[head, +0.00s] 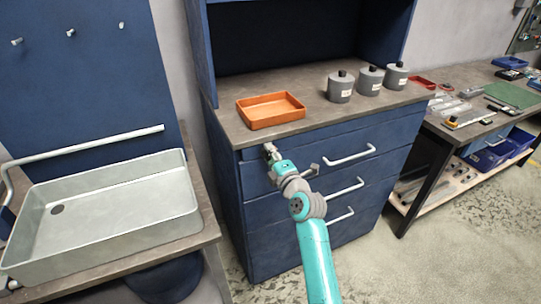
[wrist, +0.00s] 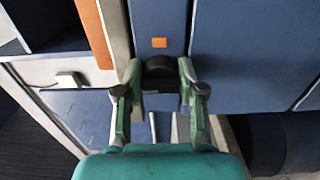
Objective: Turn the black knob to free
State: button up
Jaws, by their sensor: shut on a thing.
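The black knob (wrist: 160,66) is on the blue cabinet front, in the upper middle of the wrist view. My gripper (wrist: 160,75) is shut on it, one finger on each side. Part of the knob is hidden between the fingers, and I cannot tell which way it is turned. A small orange square (wrist: 159,42) is on the blue panel just beyond the knob. In the head view my gripper (head: 270,151) is at the upper left of the drawer cabinet (head: 260,225), just below the worktop; the knob is hidden there.
An orange tray (head: 246,117) and several grey lidded canisters (head: 340,90) stand on the worktop (head: 226,125) above. White drawer handles (head: 350,155) stick out right of my gripper. A metal basin (head: 190,205) stands at left, a tool bench (head: 445,130) at right.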

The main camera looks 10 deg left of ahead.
dwell(0.3)
jog(key=o, duration=1.1)
jog(key=shift+s, duration=0.1)
jog(key=v, duration=1.2)
